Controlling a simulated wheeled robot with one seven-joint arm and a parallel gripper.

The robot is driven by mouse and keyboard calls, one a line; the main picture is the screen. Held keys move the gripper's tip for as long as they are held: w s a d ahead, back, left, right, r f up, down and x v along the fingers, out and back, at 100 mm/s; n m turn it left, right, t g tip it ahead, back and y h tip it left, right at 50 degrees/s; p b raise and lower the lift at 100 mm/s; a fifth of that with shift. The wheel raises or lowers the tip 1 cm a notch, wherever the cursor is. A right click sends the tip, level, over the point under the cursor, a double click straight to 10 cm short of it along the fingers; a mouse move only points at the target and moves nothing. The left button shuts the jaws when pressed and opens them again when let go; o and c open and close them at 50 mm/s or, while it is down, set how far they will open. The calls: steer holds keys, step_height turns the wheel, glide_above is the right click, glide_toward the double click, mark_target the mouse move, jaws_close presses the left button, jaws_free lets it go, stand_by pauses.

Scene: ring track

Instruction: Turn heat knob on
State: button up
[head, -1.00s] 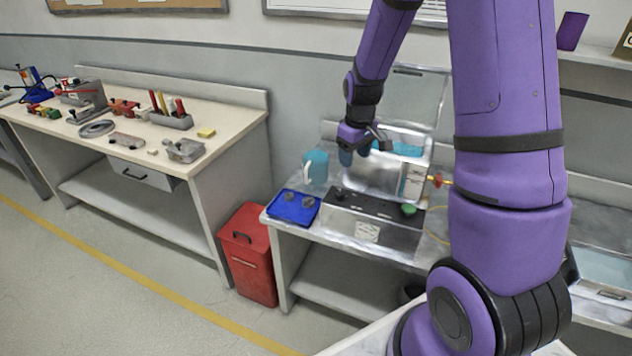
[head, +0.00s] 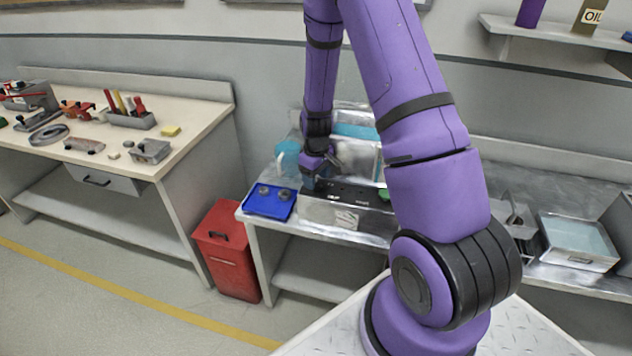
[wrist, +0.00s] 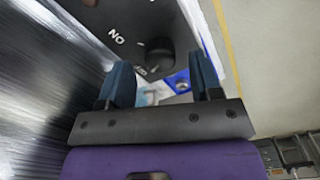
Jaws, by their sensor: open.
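The heat knob (wrist: 160,58) is a black round knob on a dark panel with white lettering, of which "NO" can be read in the wrist view. The panel belongs to the metal control box (head: 345,217) on the metal bench in the head view. My gripper (wrist: 160,80) is open, with its two blue fingers on either side of the knob's line in the wrist view. Whether the fingers touch the knob cannot be told. In the head view my gripper (head: 312,182) is over the left end of the panel, and it hides the knob there.
A blue tray (head: 269,202) with small grey parts lies left of the box. A teal jug (head: 286,157) stands behind it. A green button (head: 384,194) is at the panel's right. A red bin (head: 226,250) stands on the floor between the benches.

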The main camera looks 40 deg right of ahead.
steer(key=shift+f, duration=0.95)
steer(key=c, duration=0.9)
steer(key=shift+c, duration=0.2)
steer(key=shift+m, duration=0.3)
steer(key=m, duration=0.6)
steer(key=shift+m, duration=0.3)
steer(key=m, duration=0.6)
steer(key=shift+m, duration=0.4)
